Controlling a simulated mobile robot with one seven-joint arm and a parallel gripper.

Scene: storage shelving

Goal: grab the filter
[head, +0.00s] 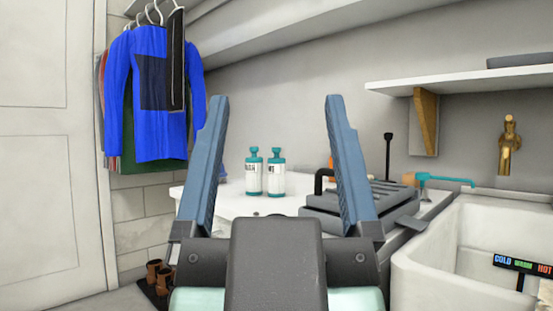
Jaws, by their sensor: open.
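My gripper (277,98) is open in the middle of the head view, its two blue fingers pointing up and wide apart, with nothing between them but the wall and two bottles beyond. No thing is clearly marked as the filter. A dark grey, slatted, flat object (387,199) lies on the white counter to the right of my gripper and might be it; I cannot tell. The right finger hides part of its left side. My gripper is not seen holding it.
Two white bottles with teal caps (254,174) (276,174) stand on the counter (280,206). A teal-ended tool (424,178) lies right. The white sink (455,235) is at the right, under a shelf (470,82). Blue clothing (150,120) hangs left; brown boots (155,275) stand below.

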